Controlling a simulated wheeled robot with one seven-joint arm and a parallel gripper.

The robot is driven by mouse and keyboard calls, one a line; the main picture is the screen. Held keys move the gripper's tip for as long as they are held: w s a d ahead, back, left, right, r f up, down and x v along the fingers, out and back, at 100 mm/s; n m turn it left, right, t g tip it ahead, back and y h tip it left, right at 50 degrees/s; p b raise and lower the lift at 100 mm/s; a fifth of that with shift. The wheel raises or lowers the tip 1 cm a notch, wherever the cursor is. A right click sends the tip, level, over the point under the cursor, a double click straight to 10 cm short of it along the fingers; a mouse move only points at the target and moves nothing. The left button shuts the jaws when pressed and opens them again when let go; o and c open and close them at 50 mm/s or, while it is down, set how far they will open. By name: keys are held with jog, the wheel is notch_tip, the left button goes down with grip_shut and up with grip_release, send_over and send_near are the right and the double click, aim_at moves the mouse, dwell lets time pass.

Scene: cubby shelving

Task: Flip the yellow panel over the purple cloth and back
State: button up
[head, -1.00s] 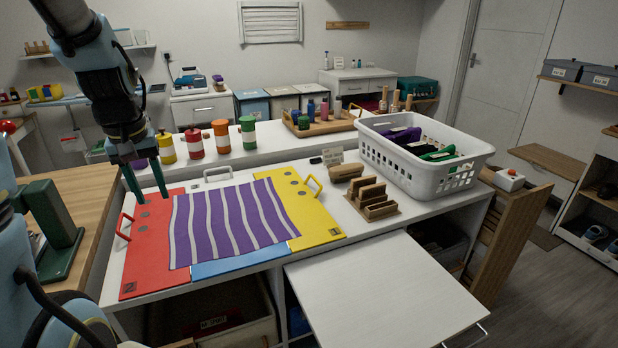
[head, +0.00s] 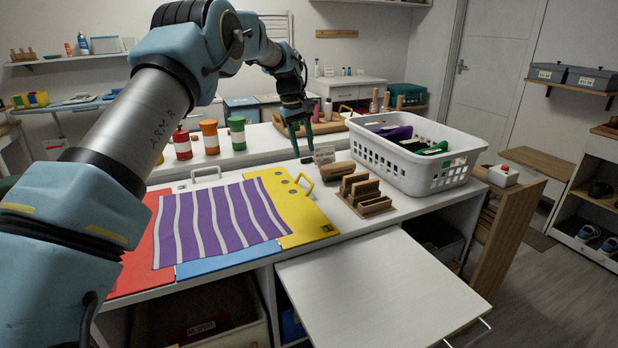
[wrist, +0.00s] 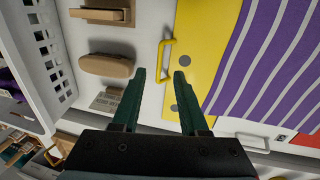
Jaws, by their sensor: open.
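The yellow panel (head: 304,222) lies flat on the white counter at the right of the folding board, its yellow handle (head: 305,186) on its right edge. The purple cloth (head: 218,222) with pale wavy stripes lies flat over the board's middle and overlaps the yellow panel's left part. My gripper (head: 299,152) is open and empty above the counter, behind and near the yellow handle. In the wrist view my gripper (wrist: 160,78) points down with the yellow handle (wrist: 164,60) showing between and beyond its fingertips, not clasped. The yellow panel also shows there (wrist: 200,50).
The red panel (head: 132,262) and blue panel (head: 228,262) lie left of and under the cloth. A wooden holder (head: 372,205), a brown roll (head: 338,171) and a white basket (head: 420,165) stand right of the yellow panel. Colored jars (head: 210,136) stand behind.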

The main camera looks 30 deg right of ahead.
aim_at(310, 181)
jog(key=f+p, duration=0.1)
jog(key=f, duration=0.2)
jog(key=d+f+p, duration=0.1)
jog(key=f, duration=0.2)
jog(key=d+f+p, duration=0.1)
jog(key=f, duration=0.3)
jog(key=shift+s, duration=0.1)
grip_shut()
jog(key=shift+a, duration=0.1)
dwell(1.1)
